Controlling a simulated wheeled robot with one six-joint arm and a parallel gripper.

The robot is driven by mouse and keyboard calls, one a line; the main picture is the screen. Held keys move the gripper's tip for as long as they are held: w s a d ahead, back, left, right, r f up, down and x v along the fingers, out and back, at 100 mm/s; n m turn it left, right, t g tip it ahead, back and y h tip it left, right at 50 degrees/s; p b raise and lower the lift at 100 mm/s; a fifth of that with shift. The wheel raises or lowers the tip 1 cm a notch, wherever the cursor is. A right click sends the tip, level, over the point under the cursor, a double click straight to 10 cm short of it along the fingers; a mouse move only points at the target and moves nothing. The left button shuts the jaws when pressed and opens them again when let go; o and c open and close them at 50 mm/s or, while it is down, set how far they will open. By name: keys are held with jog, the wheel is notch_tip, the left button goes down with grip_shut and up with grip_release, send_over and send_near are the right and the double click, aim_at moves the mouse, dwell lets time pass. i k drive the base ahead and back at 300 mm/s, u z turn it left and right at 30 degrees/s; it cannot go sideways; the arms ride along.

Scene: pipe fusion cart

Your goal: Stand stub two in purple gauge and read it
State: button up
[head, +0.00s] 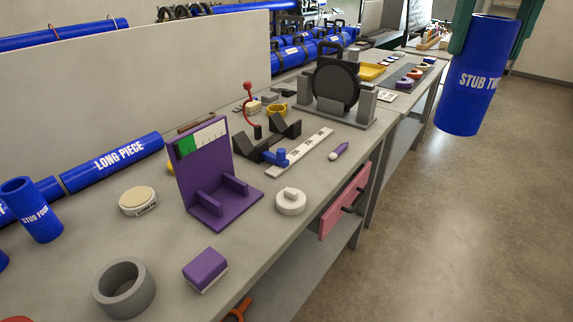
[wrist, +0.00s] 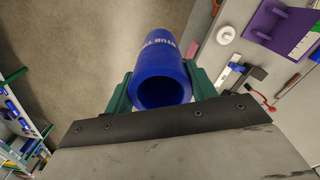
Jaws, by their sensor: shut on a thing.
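Stub two is a blue pipe piece (head: 474,85) with white lettering, at the upper right of the head view. My gripper (head: 492,30), with green fingers, is shut on it near its upper end and holds it roughly upright, slightly tilted, out over the floor to the right of the bench. In the wrist view the stub (wrist: 160,70) sits between the two green fingers (wrist: 160,88), its open end toward the camera. The purple gauge (head: 208,180) stands empty on the bench, with a base, two low blocks and an upright plate bearing a green and white scale. It also shows in the wrist view (wrist: 268,27).
Around the gauge are a round white piece (head: 290,202), a purple-and-white block (head: 205,270), a grey ring (head: 123,288), a labelled round tin (head: 138,201) and black V-shaped supports (head: 268,140). Stub four (head: 32,210) stands at left.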

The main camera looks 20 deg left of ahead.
aim_at(223, 199)
jog(key=z, duration=0.05)
jog(key=i, duration=1.45)
jog(key=u, duration=2.1)
